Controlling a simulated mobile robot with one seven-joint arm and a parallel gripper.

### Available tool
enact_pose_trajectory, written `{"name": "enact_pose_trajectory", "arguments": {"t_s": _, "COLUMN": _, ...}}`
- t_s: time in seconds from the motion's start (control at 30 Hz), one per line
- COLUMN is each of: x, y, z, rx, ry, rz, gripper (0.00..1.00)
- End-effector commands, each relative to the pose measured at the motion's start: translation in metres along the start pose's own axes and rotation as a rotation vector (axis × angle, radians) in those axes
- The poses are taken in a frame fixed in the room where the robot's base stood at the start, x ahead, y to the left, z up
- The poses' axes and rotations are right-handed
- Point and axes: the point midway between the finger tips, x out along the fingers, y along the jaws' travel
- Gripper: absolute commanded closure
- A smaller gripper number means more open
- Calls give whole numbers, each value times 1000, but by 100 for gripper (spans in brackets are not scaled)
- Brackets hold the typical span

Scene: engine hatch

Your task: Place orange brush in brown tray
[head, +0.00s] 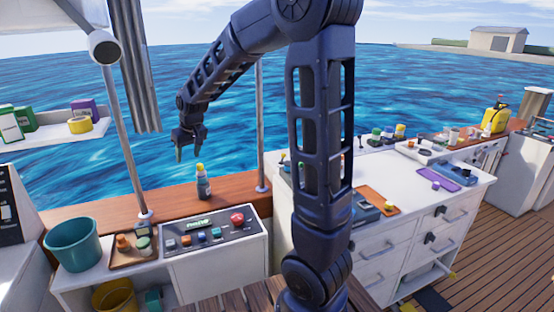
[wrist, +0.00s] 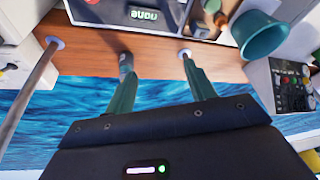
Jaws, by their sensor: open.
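The brown tray (head: 148,262) sits on the left counter, beside the teal bucket. It holds a small orange item (head: 122,243) and a green-and-white jar (head: 143,245). I cannot tell whether the orange item is the brush; no brush shape is clear in either view. My gripper (head: 188,152) is open and empty, pointing down above the wooden ledge, a little above and left of a dark bottle (head: 203,187) with a yellow cap. In the wrist view my gripper's fingers (wrist: 158,70) are spread apart, with the bottle (wrist: 126,64) near the left fingertip.
A control panel (head: 212,238) with a red button is right of the tray. The teal bucket (head: 72,244) stands at left. A metal pole (head: 125,140) rises near the tray. The white cabinet (head: 430,212) at right carries an orange-brown tray (head: 378,200), a purple mat and several small items.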

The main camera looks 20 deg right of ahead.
Motion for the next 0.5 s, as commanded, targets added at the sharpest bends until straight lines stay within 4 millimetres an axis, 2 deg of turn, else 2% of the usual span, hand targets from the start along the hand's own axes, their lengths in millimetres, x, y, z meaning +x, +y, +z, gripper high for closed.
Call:
{"name": "enact_pose_trajectory", "arguments": {"t_s": 0.03, "x": -16, "y": 11, "z": 11, "rx": 20, "ry": 8, "rz": 7, "gripper": 45}}
{"name": "enact_pose_trajectory", "arguments": {"t_s": 0.2, "x": -60, "y": 39, "z": 52, "rx": 80, "ry": 19, "rz": 31, "gripper": 45}}
{"name": "enact_pose_trajectory", "arguments": {"t_s": 0.5, "x": -120, "y": 73, "z": 135, "rx": 187, "ry": 37, "rz": 80, "gripper": 45}}
